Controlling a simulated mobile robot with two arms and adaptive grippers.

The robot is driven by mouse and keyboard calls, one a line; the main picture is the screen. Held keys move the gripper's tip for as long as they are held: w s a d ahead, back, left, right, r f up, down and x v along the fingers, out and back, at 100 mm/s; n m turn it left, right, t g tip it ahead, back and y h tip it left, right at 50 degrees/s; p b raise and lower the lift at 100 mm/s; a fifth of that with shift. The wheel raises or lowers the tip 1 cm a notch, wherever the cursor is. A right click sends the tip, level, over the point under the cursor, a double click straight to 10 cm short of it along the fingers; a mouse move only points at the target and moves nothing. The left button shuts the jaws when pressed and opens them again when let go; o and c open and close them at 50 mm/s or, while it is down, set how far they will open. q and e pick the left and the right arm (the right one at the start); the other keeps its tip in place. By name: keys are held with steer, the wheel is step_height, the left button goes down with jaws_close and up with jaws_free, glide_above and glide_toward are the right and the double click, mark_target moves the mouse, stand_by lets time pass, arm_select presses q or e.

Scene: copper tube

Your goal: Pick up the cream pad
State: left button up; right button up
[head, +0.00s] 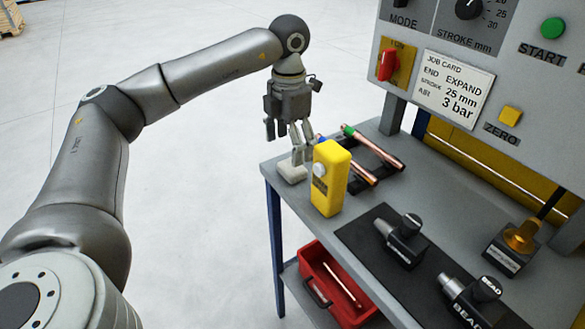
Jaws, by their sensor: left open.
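The cream pad (290,172) is a small pale block lying flat near the left corner of the grey bench (302,201). My left arm reaches in from the left, and my left gripper (301,153) points down just above the pad. Its fingers are open, with the fingertips close over the pad; I cannot tell whether they touch it. The yellow box (330,178) stands right beside the pad and close to the fingers. My right gripper is not in view.
Copper tubes (375,149) lie on a black rack behind the yellow box. Black tool heads (402,243) sit on a dark mat to the right. A control panel (470,85) overhangs the bench. A red tray (330,290) is on the lower shelf. Left of the bench is open floor.

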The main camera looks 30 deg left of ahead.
mark_target(292, 170)
arm_select(q)
steer(key=shift+f, duration=0.3)
steer(key=f, duration=0.3)
steer(key=f+p, duration=0.1)
steer(key=shift+s+d+f, duration=0.1)
steer(key=shift+d+f, duration=0.1)
steer(key=shift+d, duration=0.15)
steer(key=shift+f, duration=0.35)
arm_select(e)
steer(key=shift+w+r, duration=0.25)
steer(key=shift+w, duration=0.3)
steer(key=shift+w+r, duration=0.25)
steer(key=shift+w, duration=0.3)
arm_select(q)
steer(key=shift+c, duration=0.3)
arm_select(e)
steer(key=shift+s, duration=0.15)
arm_select(q)
steer(key=c, duration=1)
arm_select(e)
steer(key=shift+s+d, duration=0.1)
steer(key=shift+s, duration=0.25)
